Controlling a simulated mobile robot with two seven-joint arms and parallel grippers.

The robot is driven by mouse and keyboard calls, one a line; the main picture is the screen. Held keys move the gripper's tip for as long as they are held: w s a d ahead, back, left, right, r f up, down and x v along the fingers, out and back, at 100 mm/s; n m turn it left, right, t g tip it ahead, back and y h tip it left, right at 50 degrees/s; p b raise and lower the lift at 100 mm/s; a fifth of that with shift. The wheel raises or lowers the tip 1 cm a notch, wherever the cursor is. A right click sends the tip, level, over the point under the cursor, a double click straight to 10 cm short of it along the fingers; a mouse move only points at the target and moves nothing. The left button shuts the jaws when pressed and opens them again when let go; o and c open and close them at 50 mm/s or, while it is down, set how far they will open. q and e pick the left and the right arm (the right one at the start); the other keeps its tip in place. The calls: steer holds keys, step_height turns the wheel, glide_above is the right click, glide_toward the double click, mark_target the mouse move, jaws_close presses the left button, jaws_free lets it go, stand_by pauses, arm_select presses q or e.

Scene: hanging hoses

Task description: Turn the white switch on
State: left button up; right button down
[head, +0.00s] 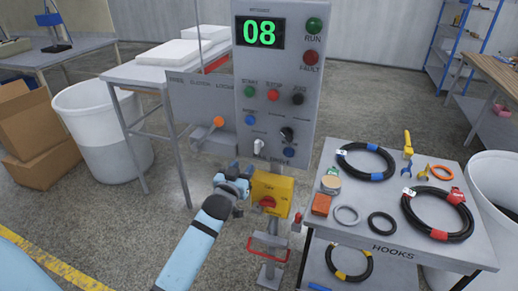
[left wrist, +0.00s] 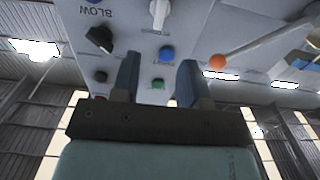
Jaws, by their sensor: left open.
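The white switch (head: 259,147) is a small lever low on the front of the grey control panel (head: 293,75), above the yellow box. It also shows in the left wrist view at the top edge (left wrist: 159,14), where the panel appears upside down. My left gripper (head: 238,170) is open and empty, just below and left of the switch and apart from it. In the left wrist view its two fingers (left wrist: 158,80) point toward the panel, with the switch beyond the tips. I cannot tell the switch's setting. My right gripper is not in view.
An orange-tipped lever (head: 218,121) stands left of the switch. A black knob (head: 287,134) and a blue button (head: 250,120) are close by. A yellow box with a red knob (head: 268,202) sits below. A hose table (head: 400,247) stands at right, a white bin (head: 105,130) at left.

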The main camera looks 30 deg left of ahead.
mark_target(256, 148)
arm_select(q)
steer(key=p+x, duration=0.1)
steer(key=x, duration=1)
steer(key=shift+w+d, duration=0.1)
steer(key=shift+w, duration=0.4)
jaws_close()
